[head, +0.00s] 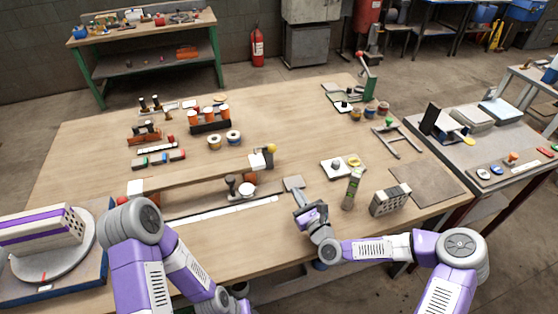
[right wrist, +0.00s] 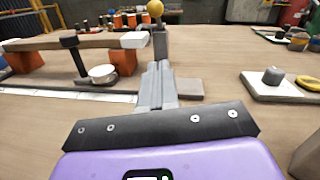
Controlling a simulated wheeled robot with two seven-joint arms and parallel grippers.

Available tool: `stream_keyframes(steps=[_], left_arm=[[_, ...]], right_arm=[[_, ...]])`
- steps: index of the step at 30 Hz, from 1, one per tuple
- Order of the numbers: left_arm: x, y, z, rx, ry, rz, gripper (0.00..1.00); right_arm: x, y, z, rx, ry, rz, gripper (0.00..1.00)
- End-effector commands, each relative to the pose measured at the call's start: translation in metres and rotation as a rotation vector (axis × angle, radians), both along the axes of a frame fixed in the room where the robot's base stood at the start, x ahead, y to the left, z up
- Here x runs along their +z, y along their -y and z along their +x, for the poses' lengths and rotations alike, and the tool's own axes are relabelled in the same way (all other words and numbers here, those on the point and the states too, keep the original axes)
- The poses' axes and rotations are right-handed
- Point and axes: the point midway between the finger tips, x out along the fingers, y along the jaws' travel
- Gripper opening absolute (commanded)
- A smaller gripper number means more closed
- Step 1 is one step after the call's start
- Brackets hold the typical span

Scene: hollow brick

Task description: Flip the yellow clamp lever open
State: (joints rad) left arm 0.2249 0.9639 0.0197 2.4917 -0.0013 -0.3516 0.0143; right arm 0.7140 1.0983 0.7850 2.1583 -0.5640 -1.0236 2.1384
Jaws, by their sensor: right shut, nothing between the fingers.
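The yellow knob of the clamp lever (head: 271,148) sits by a pale block at the right end of the raised wooden bar. In the right wrist view the yellow knob (right wrist: 155,8) tops a grey post (right wrist: 161,42) straight beyond my fingers. My right gripper (head: 298,194) is low over the table, in front of the clamp and apart from it. Its fingers (right wrist: 157,80) are shut and empty. A small grey plate (head: 293,183) lies by the fingertips. My left arm enters at lower left; its gripper is not visible.
The raised wooden bar (head: 200,175) runs left from the clamp. Table between gripper and clamp is mostly clear.

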Motion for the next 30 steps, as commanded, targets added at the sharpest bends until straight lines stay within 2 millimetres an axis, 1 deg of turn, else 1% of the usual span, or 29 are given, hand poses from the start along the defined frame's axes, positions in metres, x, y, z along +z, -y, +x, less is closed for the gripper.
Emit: stream_keyframes(steps=[5, 8, 15, 19, 21, 24, 30], left_arm=[[-0.003, 0.0, 0.0, 0.0, 0.001, 0.0, 0.43], [-0.006, 0.0, 0.0, 0.0, 0.001, 0.0, 0.43], [-0.012, 0.0, 0.0, 0.0, 0.001, 0.0, 0.43], [-0.016, 0.0, 0.0, 0.0, 0.001, 0.0, 0.43], [-0.015, 0.0, 0.0, 0.0, 0.001, 0.0, 0.43], [-0.015, 0.0, 0.0, 0.0, 0.001, 0.0, 0.43], [-0.016, 0.0, 0.0, 0.0, 0.001, 0.0, 0.43]], right_arm=[[0.0, -0.007, 0.013, 0.0, 0.002, -0.001, 0.0], [0.001, -0.015, 0.028, 0.001, 0.003, -0.003, 0.0], [0.004, -0.036, 0.071, 0.0, 0.003, -0.002, 0.0], [0.005, -0.045, 0.091, 0.001, 0.001, -0.003, 0.0], [0.015, -0.049, 0.097, 0.0, 0.004, -0.005, 0.0], [0.025, -0.054, 0.104, 0.001, 0.003, -0.003, 0.0], [0.034, -0.059, 0.111, 0.001, 0.0, -0.003, 0.0]])
